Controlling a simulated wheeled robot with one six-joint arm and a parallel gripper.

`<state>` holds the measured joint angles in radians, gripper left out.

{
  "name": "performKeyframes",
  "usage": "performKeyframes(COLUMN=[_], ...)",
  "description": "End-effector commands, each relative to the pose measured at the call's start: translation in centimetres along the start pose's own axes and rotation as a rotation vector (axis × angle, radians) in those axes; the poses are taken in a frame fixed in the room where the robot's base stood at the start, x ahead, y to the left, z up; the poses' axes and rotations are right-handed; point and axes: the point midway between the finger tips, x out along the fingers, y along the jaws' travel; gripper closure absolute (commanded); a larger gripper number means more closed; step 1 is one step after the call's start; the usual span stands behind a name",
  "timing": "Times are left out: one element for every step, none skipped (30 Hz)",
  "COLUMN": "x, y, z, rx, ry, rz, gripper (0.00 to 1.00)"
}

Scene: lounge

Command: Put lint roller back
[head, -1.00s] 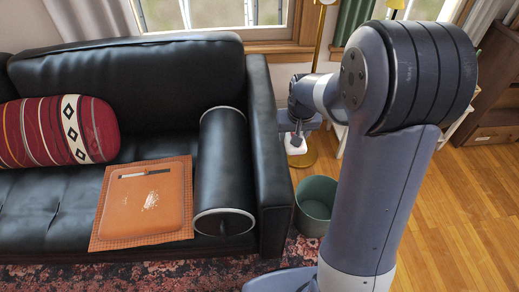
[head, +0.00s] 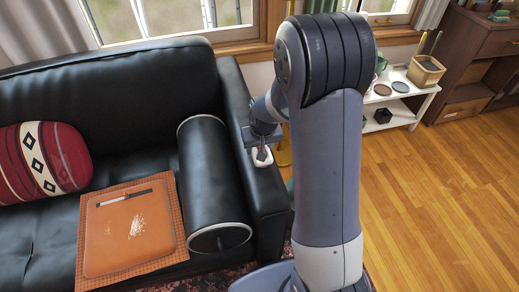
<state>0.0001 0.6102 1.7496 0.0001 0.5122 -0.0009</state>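My gripper (head: 262,148) is above the right arm of the black sofa, small and partly dark against it. A small white piece, which looks like part of the lint roller (head: 262,159), shows at its fingertips. The fingers seem shut on it, and its full shape is too small to make out. No other lint roller shows on the sofa.
A white shelf (head: 400,112) at the right carries dark discs and a wooden box (head: 426,72). Floor at right is clear.

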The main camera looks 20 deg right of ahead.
Motion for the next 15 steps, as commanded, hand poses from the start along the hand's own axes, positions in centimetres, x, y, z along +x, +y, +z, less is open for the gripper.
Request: performKeyframes(x=[0.81,1.03,1.13,1.11,1.06,1.03,1.02,1.02,1.04,1.1,1.21,1.37,1.48,1.33,1.3], y=[0.0,0.0,0.0,0.0,0.0,0.0,0.0,0.0,0.0,0.0,0.0,0.0,0.0,0.0,0.0], z=[0.25,0.29,0.31,0.29,0.26,0.25,0.25,0.25,0.25,0.27,0.3,0.35,0.37,0.35,0.34], rx=[0.0,0.0,0.0,0.0,0.0,0.0,0.0,0.0,0.0,0.0,0.0,0.0,0.0,0.0,0.0], ry=[-0.002,-0.001,0.0,0.001,0.001,0.002,0.002,0.002,0.002,0.002,0.001,0.001,0.001,0.001,0.001], rz=[0.0,0.0,0.0,0.0,0.0,0.0,0.0,0.0,0.0,0.0,0.0,0.0,0.0,0.0,0.0], gripper=[0.69,0.69,0.69,0.69,0.69,0.69,0.69,0.69,0.69,0.69,0.69,0.69,0.69,0.45,0.42])
